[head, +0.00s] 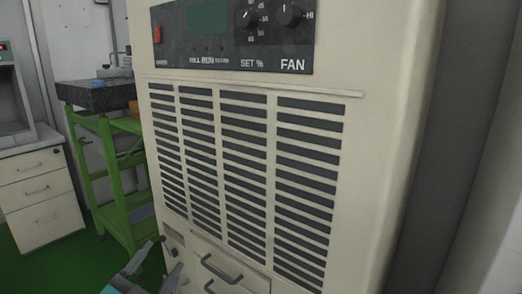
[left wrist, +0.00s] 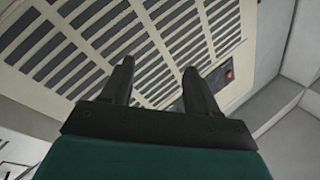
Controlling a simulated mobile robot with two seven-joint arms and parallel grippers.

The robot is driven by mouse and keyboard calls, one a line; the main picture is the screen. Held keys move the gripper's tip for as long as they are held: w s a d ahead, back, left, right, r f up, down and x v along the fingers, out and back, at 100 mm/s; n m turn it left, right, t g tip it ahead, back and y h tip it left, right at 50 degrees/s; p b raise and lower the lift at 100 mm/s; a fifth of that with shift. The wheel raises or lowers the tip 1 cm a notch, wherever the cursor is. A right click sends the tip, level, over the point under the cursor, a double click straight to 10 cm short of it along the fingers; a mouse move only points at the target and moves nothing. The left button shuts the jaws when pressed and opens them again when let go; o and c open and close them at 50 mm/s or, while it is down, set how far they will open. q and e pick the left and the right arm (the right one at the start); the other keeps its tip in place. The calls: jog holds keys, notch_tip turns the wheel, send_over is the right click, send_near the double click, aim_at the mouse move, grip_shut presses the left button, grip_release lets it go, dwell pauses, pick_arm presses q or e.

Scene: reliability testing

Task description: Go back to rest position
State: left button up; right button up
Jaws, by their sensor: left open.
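A tall cream machine (head: 378,120) with a vented front fills the middle of the head view. Its black control panel (head: 225,38) has a red switch, two knobs and the words SET % and FAN. My left gripper (head: 160,262) is at the bottom left of the head view, low in front of the machine. In the left wrist view its two dark fingers (left wrist: 157,82) stand apart with nothing between them. The vent slats (left wrist: 125,40) of the machine lie beyond the fingertips. I cannot tell how near the fingers are to the machine. My right gripper is not in view.
A green metal stand (head: 112,170) with a dark slab (head: 95,95) on top is left of the machine. A white drawer cabinet (head: 42,195) stands further left. Green floor (head: 75,262) shows between them and me. A grey handle (head: 220,268) is low on the machine.

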pick_arm(q)
jog(key=s+d+f+n+g+y, duration=0.15)
jog(key=s+f+n+g, duration=0.35)
jog(key=f, duration=0.5)
jog(key=s+d+f+n+g+y, duration=0.1)
jog(key=s+d+f+n+g, duration=0.15)
jog(key=s+f, duration=0.65)
jog(key=s+a+r+y+p, duration=0.1)
jog(key=a+r+p, duration=0.2)
jog(key=p, duration=0.9)
notch_tip(320, 180, up, 2)
jog(key=shift+s+r+n+g, duration=0.25)
jog(key=shift+s+n+g, duration=0.1)
jog(key=shift+g, duration=0.1)
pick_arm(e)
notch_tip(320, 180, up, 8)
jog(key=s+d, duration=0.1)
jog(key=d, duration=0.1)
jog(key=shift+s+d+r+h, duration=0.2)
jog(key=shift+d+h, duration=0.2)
pick_arm(q)
jog(key=shift+a, duration=0.1)
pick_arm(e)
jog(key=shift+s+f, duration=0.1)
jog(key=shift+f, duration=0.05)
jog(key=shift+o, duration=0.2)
